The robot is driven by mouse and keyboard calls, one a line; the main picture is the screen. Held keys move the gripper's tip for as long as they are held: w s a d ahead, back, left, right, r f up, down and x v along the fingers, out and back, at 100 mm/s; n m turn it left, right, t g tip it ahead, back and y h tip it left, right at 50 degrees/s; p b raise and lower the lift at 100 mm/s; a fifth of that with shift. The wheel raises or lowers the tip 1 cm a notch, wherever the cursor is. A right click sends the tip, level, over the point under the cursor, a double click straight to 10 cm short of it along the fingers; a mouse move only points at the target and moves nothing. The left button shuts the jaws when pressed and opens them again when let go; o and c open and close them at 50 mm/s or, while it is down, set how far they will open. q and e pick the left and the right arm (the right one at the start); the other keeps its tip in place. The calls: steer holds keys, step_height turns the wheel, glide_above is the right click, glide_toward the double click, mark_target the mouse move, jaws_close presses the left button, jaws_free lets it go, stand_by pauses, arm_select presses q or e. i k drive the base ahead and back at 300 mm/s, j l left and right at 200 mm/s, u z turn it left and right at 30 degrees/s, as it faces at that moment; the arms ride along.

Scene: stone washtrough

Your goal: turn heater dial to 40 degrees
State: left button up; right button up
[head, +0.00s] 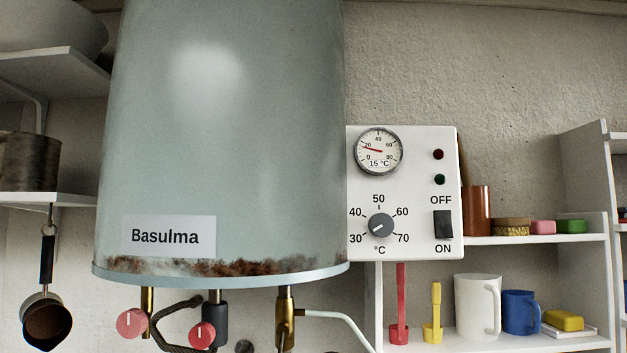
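The heater dial (381,227) is a dark grey round knob on the white control panel (418,190), right of the heater tank. Its printed scale runs 30, 40, 50, 60, 70 °C, with 40 at the upper left. A small light mark on the knob seems to point to the lower left, towards 30. Above it, a round gauge (379,151) has a red needle and reads 15 °C. Neither of my grippers is in view.
The grey-blue heater tank (225,130) stands left of the panel. A black OFF/ON switch (443,224) is right of the dial, below dark red and green lamps. Shelves (535,240) with cups stand at the right. Red valve knobs (131,322) hang below the tank.

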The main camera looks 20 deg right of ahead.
mark_target(381, 225)
steer(key=j+z, duration=0.15)
steer(key=j, duration=0.4)
steer(key=k+j+z, duration=0.1)
steer(key=j, duration=0.4)
steer(key=j+z, duration=0.15)
steer(key=j, duration=0.35)
